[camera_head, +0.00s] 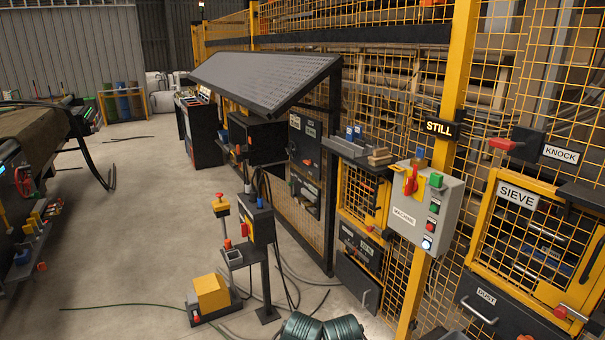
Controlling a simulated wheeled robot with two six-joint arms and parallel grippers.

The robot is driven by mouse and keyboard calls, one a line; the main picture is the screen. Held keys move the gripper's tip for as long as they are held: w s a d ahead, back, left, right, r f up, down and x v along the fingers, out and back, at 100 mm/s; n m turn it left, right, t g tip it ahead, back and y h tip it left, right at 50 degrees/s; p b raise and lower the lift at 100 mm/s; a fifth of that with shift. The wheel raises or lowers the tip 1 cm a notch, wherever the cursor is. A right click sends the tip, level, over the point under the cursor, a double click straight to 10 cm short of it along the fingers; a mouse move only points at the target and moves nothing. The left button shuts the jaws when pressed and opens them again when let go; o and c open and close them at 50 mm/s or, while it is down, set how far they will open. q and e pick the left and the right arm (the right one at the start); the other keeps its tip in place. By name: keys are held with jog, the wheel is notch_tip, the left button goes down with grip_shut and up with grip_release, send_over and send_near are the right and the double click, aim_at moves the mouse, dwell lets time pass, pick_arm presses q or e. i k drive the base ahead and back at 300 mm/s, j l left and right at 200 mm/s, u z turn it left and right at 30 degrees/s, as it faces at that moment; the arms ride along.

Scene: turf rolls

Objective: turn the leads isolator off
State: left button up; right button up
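No label reading "leads" is legible, so I cannot tell which switch is the leads isolator. A grey control box marked MACHINE (423,210) hangs on a yellow post at the right. It carries a red rotary handle (410,182) on a yellow plate, with green, red and lit white-blue buttons beside it. A dark panel (305,146) at the back centre has small white labels too small to read. Another dark labelled panel (361,247) sits low behind the grey box. Neither of my grippers shows in this view.
A black post-mounted box (262,225) and a yellow pedal (211,293) stand on the floor at centre. Green coils (342,327) lie at the bottom edge, with loose cables nearby. Yellow mesh fencing and a SIEVE door (518,196) line the right. Floor left of centre is mostly clear.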

aim_at(246, 229)
jog(key=i+u, duration=0.1)
jog(key=u, duration=0.2)
jog(key=i+u, duration=0.15)
jog(key=u, duration=0.15)
jog(key=i+j, duration=0.45)
jog(key=i, duration=0.25)
jog(key=i+j+z, duration=0.1)
jog(key=i+j, duration=0.35)
jog(key=i, duration=0.25)
jog(key=i+j, duration=0.5)
jog(key=i, duration=0.2)
